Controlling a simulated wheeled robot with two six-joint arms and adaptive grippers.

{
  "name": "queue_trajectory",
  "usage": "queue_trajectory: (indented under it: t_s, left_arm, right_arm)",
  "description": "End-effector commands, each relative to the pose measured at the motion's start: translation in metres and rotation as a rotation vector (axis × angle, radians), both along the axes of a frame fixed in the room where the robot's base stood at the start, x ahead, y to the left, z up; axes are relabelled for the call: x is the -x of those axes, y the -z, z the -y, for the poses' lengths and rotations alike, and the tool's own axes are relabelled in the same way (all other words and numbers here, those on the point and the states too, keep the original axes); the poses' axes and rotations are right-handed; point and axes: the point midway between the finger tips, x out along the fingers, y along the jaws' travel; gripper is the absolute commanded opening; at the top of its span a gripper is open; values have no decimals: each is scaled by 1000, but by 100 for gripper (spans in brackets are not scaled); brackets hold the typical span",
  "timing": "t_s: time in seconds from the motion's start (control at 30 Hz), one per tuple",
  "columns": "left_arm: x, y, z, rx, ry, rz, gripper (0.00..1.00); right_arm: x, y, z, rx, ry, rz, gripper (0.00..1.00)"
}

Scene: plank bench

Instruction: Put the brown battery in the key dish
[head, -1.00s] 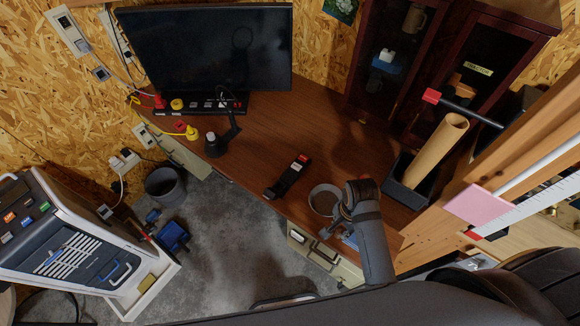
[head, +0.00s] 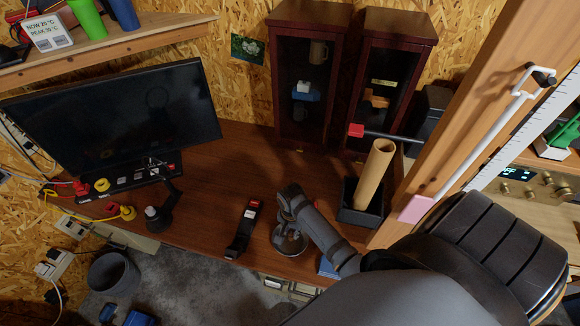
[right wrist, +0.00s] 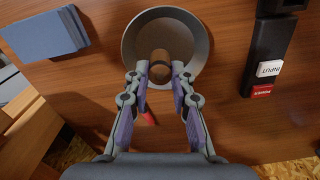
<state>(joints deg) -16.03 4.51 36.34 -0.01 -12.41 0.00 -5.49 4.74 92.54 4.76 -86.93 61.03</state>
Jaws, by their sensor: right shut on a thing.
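The brown battery (right wrist: 160,62) is between the fingertips of my right gripper (right wrist: 160,72) in the right wrist view, and the gripper is shut on it. The key dish (right wrist: 203,32), a round grey bowl, lies beneath, and the battery shows inside its rim. I cannot tell whether the battery touches the dish floor. In the head view my right gripper (head: 289,234) is over the dish (head: 277,240) and partly covers it; the battery cannot be made out there. My left gripper is not in view.
A black strip with red and white switches (head: 243,230) lies left of the dish. A blue stack (right wrist: 45,36) is on the other side. A dark holder with a cardboard tube (head: 374,175) stands to the right. The bench behind the dish is clear.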

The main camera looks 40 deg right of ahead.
Motion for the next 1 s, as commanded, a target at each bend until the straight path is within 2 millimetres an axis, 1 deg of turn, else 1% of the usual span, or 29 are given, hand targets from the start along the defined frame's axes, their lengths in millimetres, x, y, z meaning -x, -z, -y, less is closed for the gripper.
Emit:
queue_trajectory:
  t_s: [0.07,0.27,0.3,0.37,0.4,0.5,0.73,0.97,1.0]
  left_arm:
    - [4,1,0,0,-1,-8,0]
    - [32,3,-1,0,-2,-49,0]
    - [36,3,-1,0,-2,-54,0]
    - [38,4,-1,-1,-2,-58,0]
    - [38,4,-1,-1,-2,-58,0]
    - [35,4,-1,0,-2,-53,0]
    - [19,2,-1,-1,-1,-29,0]
    - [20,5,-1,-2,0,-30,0]
    - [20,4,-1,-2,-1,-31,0]
  right_arm:
    - [-5,6,2,0,-1,-1,0]
    - [-10,13,3,0,-1,-1,0]
    - [-13,17,5,0,0,-1,0]
    - [-14,29,5,0,0,-4,0]
    - [-13,36,5,0,0,-4,0]
    - [-13,47,4,0,0,-1,0]
    - [-13,48,4,0,-1,0,0]
    - [-13,55,4,0,-1,-1,0]
    - [-13,54,4,0,-1,-1,29]
